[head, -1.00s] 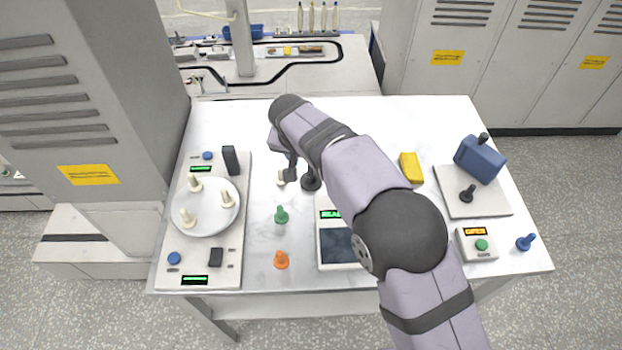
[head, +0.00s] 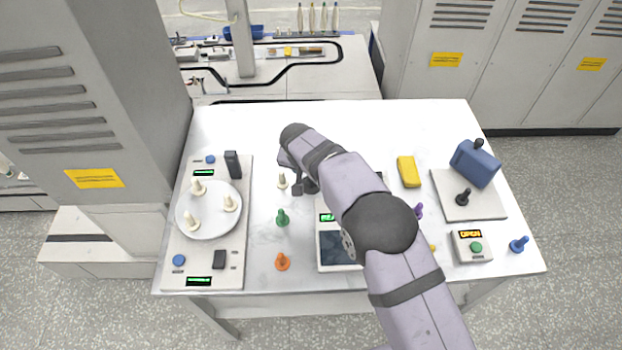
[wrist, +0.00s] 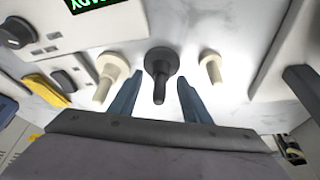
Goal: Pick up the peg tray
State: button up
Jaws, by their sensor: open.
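No single thing is plainly a peg tray. A round white plate (head: 208,226) with three cream pegs lies on the left panel, and a grey square plate (head: 485,208) with a black peg (head: 463,197) lies at the right. My gripper (head: 298,188) is open, low over the table's middle, away from both plates. In the wrist view my gripper (wrist: 157,92) has its two blue fingers either side of a dark peg (wrist: 161,62), without visible grip. Cream pegs stand to its left (wrist: 110,72) and right (wrist: 210,66).
A green peg (head: 282,217) and an orange peg (head: 282,262) stand in front of the gripper. A screen unit (head: 338,250) is partly behind my arm. A yellow block (head: 408,171), blue box (head: 475,163) and blue peg (head: 518,244) are to the right. The back of the table is clear.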

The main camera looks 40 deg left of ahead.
jog(key=shift+f, duration=0.15)
grip_shut()
